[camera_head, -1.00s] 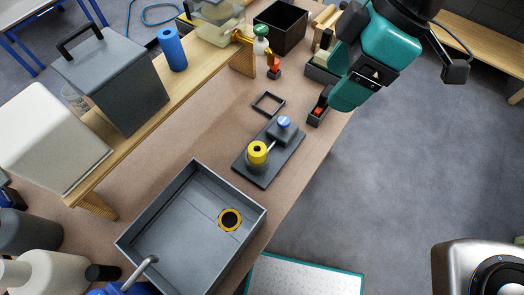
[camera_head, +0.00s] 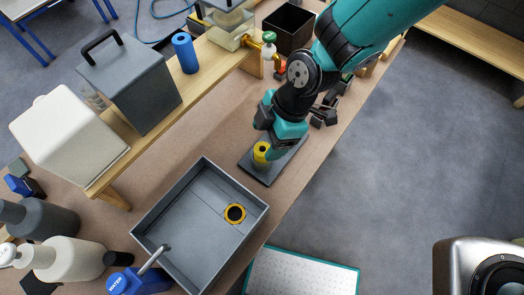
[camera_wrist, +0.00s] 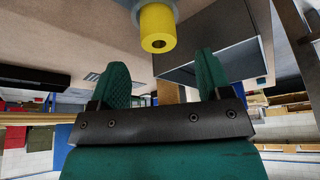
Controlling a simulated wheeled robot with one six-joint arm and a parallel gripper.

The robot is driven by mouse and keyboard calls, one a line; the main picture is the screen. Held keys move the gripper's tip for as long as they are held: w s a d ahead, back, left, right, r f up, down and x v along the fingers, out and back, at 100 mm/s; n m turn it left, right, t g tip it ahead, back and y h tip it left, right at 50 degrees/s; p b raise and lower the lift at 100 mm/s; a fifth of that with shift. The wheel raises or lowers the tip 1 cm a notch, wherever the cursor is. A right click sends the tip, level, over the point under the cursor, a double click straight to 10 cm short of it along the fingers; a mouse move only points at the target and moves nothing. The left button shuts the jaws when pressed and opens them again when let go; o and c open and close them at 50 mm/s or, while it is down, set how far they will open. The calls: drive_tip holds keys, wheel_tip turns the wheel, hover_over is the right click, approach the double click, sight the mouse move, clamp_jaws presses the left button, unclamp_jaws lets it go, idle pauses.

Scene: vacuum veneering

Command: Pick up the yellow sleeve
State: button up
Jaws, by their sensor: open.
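The yellow sleeve (camera_head: 262,151) stands on a dark base plate (camera_head: 258,174) on the workbench. In the wrist view the sleeve (camera_wrist: 157,28) shows its open bore towards me, with a grey cylinder behind it. My gripper (camera_head: 271,150) is down beside the sleeve and hides most of the base plate's other fittings. In the wrist view the two green fingers of my gripper (camera_wrist: 160,62) are spread and empty. The sleeve lies ahead of the fingertips, roughly centred between them, not gripped.
A grey basin (camera_head: 178,228) with a yellow-ringed drain (camera_head: 235,213) stands nearer on the bench. A wooden shelf (camera_head: 150,146) along the left carries a grey box (camera_head: 135,90), a white box (camera_head: 66,135) and a blue cylinder (camera_head: 185,52). A black bin (camera_head: 287,28) stands farther back.

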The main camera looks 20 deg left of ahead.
sight(263, 148)
drive_tip(key=shift+s+f+p, duration=0.1)
drive_tip(key=shift+f+p, duration=0.4)
drive_tip(key=shift+f, duration=0.05)
drive_tip(key=shift+p+x, duration=0.95)
drive_tip(key=shift+x, duration=1.25)
drive_tip(key=shift+d, duration=0.1)
drive_tip(key=c, duration=1.1)
